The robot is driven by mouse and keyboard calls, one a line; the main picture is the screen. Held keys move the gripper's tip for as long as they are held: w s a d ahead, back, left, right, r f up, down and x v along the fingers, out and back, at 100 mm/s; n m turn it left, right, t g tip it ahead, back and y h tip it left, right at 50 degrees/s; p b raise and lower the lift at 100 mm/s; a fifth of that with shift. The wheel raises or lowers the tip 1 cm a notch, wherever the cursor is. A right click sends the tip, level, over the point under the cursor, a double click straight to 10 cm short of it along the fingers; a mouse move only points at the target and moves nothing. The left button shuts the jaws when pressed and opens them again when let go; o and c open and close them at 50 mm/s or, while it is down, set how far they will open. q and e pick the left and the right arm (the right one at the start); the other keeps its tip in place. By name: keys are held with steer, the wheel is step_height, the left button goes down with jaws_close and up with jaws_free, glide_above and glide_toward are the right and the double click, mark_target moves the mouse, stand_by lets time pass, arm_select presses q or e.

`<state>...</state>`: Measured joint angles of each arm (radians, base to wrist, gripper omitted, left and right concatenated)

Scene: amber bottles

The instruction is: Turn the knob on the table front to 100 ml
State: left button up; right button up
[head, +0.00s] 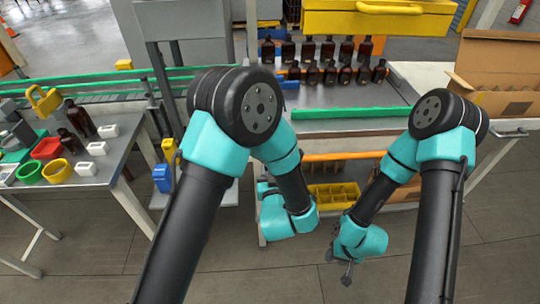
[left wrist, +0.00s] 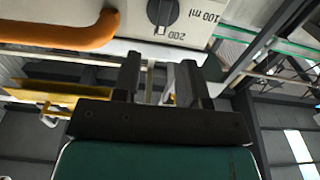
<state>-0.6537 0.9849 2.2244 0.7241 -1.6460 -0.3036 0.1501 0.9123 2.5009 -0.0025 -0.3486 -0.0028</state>
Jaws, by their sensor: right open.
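The knob (left wrist: 162,12) is dark and round, at the top of the left wrist view, partly cut off by the frame. It sits on a pale panel (left wrist: 228,12) with the labels "100 ml" and "200", seen turned over. A light mark on the knob points down in that picture, close to the "200" label. My left gripper (left wrist: 160,75) has its fingers apart, with nothing between them, and is clear of the knob. In the head view the knob is hidden, and my left wrist is in front of the table. My right gripper (head: 345,274) hangs low, open and empty.
An orange bar (left wrist: 65,35) lies beside the knob panel in the left wrist view. Amber bottles (head: 328,50) stand in rows on the table behind a green rail (head: 350,113). A yellow divided crate (head: 333,194) is below. A cardboard box (head: 497,75) stands at right.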

arm_select(q)
steer(key=w, duration=0.6)
steer(key=shift+w+a, duration=0.3)
steer(key=shift+w, duration=0.1)
steer(key=shift+c, duration=0.3)
jaws_close()
